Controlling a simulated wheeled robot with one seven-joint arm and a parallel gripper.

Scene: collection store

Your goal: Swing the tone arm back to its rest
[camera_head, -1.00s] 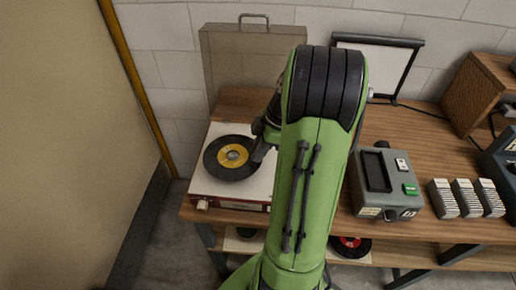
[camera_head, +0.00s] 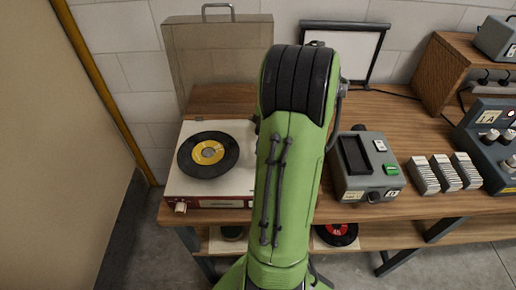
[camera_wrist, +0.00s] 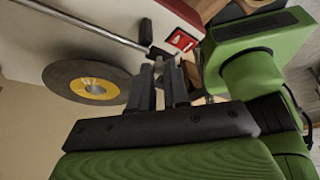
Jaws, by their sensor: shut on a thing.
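The record player has a white deck with a red front (camera_head: 215,202) and stands at the left of the bench. A black record with a yellow label (camera_head: 207,154) lies on it; the record also shows in the wrist view (camera_wrist: 62,80). The tone arm (camera_wrist: 95,27) is a silver rod crossing the upper left of the wrist view. My gripper (camera_wrist: 163,72) is shut on the tone arm near its dark end, beside the record's edge. The exact contact is partly hidden by the fingers. My green arm hides the gripper, tone arm and rest in the head view.
A raised lid (camera_head: 215,60) stands behind the player. A grey box with a green button (camera_head: 364,166) stands to the right, beside several card stacks (camera_head: 446,173). A framed white panel (camera_head: 343,50) stands behind. A record with a red label (camera_head: 338,232) lies on the lower shelf.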

